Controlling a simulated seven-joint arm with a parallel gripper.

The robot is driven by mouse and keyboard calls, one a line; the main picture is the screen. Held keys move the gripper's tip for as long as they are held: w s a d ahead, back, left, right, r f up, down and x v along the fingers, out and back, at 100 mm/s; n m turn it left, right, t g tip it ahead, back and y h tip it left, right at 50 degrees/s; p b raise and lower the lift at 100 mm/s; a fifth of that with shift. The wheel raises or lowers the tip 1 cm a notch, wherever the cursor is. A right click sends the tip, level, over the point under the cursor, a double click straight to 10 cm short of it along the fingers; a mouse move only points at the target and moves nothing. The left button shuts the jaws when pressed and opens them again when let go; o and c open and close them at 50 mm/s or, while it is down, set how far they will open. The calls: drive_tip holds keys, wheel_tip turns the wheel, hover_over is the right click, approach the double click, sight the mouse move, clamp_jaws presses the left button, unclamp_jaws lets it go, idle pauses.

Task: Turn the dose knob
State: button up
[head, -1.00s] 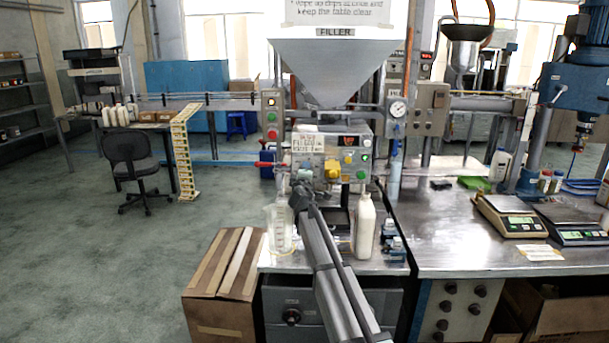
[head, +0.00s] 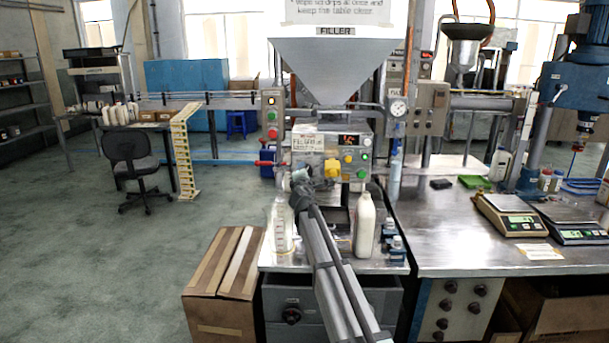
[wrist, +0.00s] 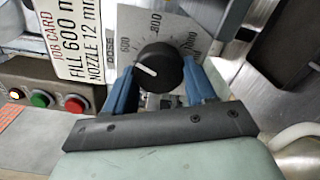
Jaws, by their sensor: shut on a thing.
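The dose knob (wrist: 158,69) is round and black, on a pale dial plate marked DOSE, 600, 800 and 1000 in the wrist view. Its white pointer line points to the left of the picture, close to the 600 end of the scale. My gripper (wrist: 160,76) has its blue fingers on both sides of the knob and is shut on it. In the head view my gripper (head: 302,178) is at the filler's front panel and hides the knob. A job card (wrist: 78,38) beside the dial reads FILL 600 and NOZZLE 12.
A yellow knob (head: 333,168) is close to the right of my gripper. A clear jug (head: 281,226) and a white bottle (head: 365,226) stand on the bench below, either side of my arm. The steel hopper (head: 338,68) is above.

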idle(0.3)
drive_tip(key=o, duration=1)
drive_tip(key=s, duration=1.4)
drive_tip(key=shift+w, duration=0.1)
